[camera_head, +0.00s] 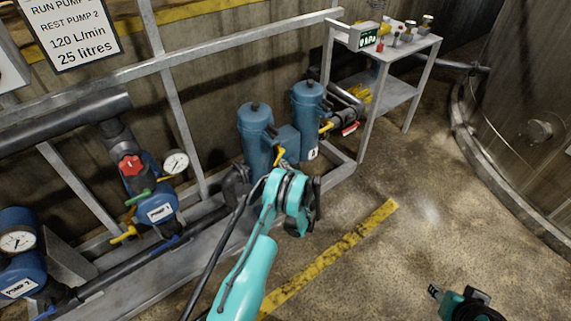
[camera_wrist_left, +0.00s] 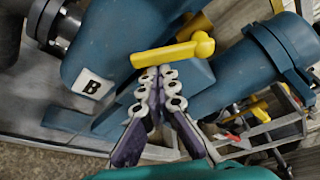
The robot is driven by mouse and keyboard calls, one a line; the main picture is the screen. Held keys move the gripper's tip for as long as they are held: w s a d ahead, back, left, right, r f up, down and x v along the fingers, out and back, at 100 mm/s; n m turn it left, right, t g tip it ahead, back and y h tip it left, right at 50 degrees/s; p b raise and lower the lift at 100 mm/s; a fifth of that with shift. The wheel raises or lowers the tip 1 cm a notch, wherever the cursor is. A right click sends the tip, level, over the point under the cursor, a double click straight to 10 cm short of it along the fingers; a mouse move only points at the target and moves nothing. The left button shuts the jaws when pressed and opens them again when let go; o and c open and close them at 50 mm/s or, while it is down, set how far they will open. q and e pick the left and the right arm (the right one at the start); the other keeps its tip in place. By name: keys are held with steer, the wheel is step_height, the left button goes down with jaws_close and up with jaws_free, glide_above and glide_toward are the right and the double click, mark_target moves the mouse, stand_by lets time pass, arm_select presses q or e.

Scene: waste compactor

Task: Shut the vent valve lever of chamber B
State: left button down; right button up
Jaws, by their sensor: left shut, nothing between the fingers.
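Chamber B (camera_wrist_left: 108,45), a blue cylinder with a white "B" label, fills the upper left of the left wrist view. It matches the left blue cylinder (camera_head: 256,135) in the head view. A yellow lever (camera_wrist_left: 168,55) crosses in front of its body, and it also shows in the head view (camera_head: 280,155). My left gripper (camera_wrist_left: 158,75) is shut and empty, with its fingertips at the lever's lower side; I cannot tell whether they touch. In the head view my wrist hides the fingers. My right gripper (camera_head: 435,291) is low at the right, far from the lever, too small to read.
A second blue cylinder (camera_head: 307,118) stands right beside it, with another yellow lever (camera_head: 326,127). Metal frame rails (camera_head: 185,115) run behind. A grey cart (camera_head: 395,90) stands at the back right. Pumps and gauges (camera_head: 150,195) are at the left. The floor at right is clear.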

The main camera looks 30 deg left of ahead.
arm_select(q)
steer(key=shift+w+a, duration=0.1)
steer(key=shift+a, duration=0.05)
steer(key=shift+r, duration=0.1)
steer(key=shift+m, duration=0.3)
